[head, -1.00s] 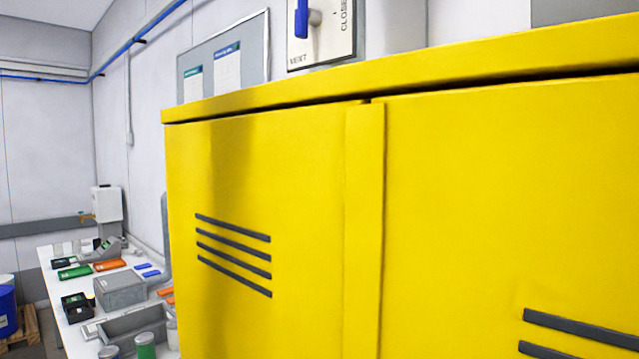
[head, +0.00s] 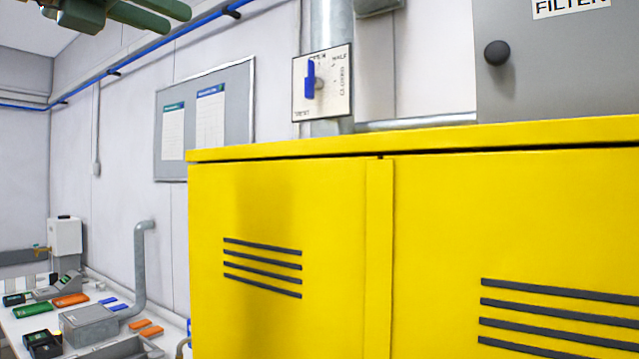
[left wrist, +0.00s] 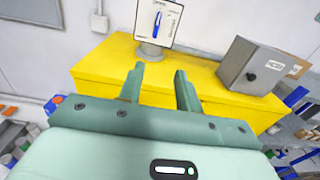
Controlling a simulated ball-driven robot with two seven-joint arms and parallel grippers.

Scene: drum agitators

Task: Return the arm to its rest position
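My left gripper (head: 150,12) shows at the top left edge of the head view, raised in the air and cut off by the frame. In the left wrist view its two green fingers (left wrist: 159,70) stand apart with nothing between them. Beyond them is a damper plate with a blue lever (head: 310,80) on a grey duct; the plate also shows in the left wrist view (left wrist: 171,20). The gripper is clear of the lever. The lever stands upright in the head view. My right gripper is in neither view.
A yellow cabinet (head: 290,220) fills the lower right. A grey filter box (head: 550,70) with a dark knob stands above it. A notice board (head: 236,125) hangs on the wall. A bench with trays, a grey box (head: 90,326) and small coloured items lies at lower left.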

